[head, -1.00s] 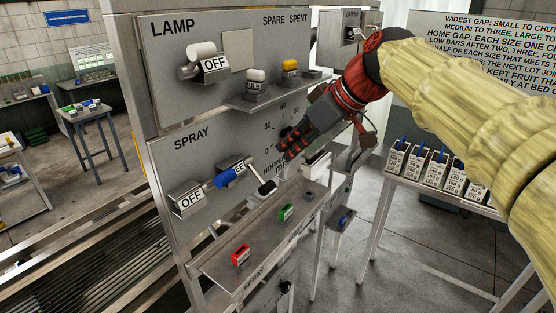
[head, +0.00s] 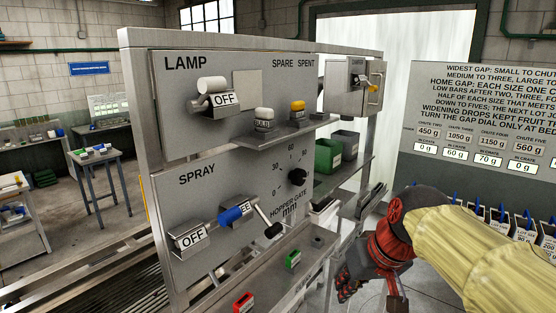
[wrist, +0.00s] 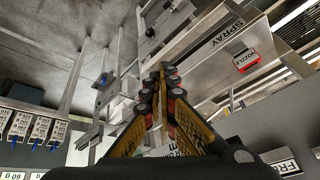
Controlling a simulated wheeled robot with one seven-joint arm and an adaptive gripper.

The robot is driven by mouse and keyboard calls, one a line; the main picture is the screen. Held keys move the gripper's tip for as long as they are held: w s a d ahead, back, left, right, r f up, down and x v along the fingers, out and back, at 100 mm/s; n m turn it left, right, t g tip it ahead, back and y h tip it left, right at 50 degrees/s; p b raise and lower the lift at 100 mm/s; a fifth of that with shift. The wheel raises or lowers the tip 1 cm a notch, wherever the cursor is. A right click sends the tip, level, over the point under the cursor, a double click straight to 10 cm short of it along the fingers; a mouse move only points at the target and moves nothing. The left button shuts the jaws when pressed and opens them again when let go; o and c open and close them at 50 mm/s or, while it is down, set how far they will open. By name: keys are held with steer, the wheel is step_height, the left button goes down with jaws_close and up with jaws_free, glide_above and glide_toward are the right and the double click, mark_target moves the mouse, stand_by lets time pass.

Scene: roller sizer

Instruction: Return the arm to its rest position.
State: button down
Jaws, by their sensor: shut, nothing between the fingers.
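My arm, in a yellow sleeve, reaches in from the right of the head view. My gripper (head: 345,283) is low, to the right of the control panel (head: 225,185) and apart from it. In the wrist view my gripper (wrist: 163,80) is shut, its fingertips together with nothing between them. It points past the panel's lower shelf, and the fingers touch nothing that I can see.
Floor shows between.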

steer(key=s+d+f+b, duration=0.1)
steer(key=s+f+b, duration=0.4)
steer(key=f, duration=0.3)
steer(key=s+d+f+m+h+b, duration=0.1)
steer(key=s+d+f+b, duration=0.1)
steer(key=s+f+b, duration=0.3)
steer(key=s+d+f+h+b, duration=0.1)
steer(key=s+f+b, duration=0.5)
steer(key=f, duration=0.7)
steer(key=shift+s+d+t, duration=0.15)
steer(key=shift+d+t, duration=0.25)
steer(key=shift+d, duration=0.15)
steer(key=c, duration=2.6)
jaws_free()
